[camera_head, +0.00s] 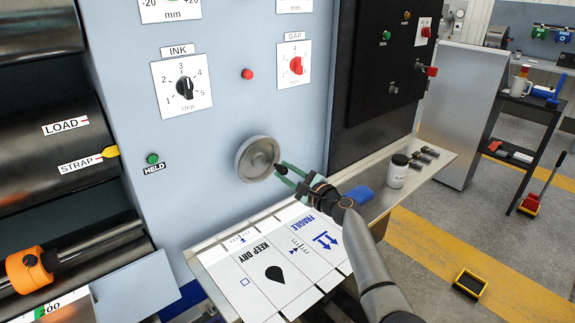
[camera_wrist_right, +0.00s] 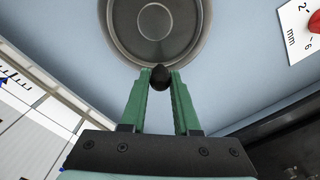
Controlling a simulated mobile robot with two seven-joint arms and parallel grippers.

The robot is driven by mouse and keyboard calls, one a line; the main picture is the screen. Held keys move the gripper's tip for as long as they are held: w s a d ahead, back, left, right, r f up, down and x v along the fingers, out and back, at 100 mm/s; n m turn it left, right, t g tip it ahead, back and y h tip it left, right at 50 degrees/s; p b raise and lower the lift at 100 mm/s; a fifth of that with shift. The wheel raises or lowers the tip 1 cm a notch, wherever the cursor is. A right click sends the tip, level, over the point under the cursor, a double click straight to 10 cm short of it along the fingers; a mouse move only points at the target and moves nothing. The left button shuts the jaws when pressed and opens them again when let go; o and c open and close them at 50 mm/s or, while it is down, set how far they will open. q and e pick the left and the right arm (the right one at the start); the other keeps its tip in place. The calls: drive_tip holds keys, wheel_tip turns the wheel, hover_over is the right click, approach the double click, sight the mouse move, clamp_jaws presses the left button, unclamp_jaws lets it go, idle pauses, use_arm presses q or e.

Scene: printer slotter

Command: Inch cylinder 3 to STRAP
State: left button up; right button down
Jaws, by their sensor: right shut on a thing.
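A grey handwheel (camera_head: 256,158) is mounted on the pale blue machine panel in the head view. My right gripper (camera_head: 281,169) is at its right edge, shut on the wheel's small black knob. In the right wrist view the green fingers pinch the black knob (camera_wrist_right: 160,77) at the rim of the wheel (camera_wrist_right: 155,24). At the left, a dark cylinder (camera_head: 45,135) carries a LOAD label (camera_head: 66,126) and a STRAP label (camera_head: 78,164). A yellow pointer (camera_head: 110,151) is at the STRAP label's right end. My left gripper is not in view.
Above the wheel are an INK dial (camera_head: 184,87), a red GAP dial (camera_head: 296,66) and a red button (camera_head: 247,74). A green button (camera_head: 152,159) sits above the HELD label. Below, printed cardboard (camera_head: 280,265) lies on a shelf beside a white jar (camera_head: 397,172).

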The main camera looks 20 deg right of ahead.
drive_tip(key=shift+s+a+f+m+p, duration=0.1)
drive_tip(key=shift+a+f+m+p, duration=0.15)
drive_tip(key=shift+m, duration=0.35)
drive_tip(key=shift+s+a+f+m+p, duration=0.15)
drive_tip(key=shift+f+m, duration=0.15)
drive_tip(key=shift+m, duration=0.3)
drive_tip(key=c, duration=0.7)
unclamp_jaws()
drive_tip(key=shift+o, duration=0.2)
drive_tip(key=shift+w, duration=0.1)
drive_tip(key=shift+s+d, duration=0.2)
drive_tip(key=shift+s, duration=0.25)
drive_tip(key=p+v, duration=0.1)
drive_tip(key=v, duration=1)
drive_tip(key=shift+s+p, duration=0.35)
drive_tip(key=shift+p, duration=0.05)
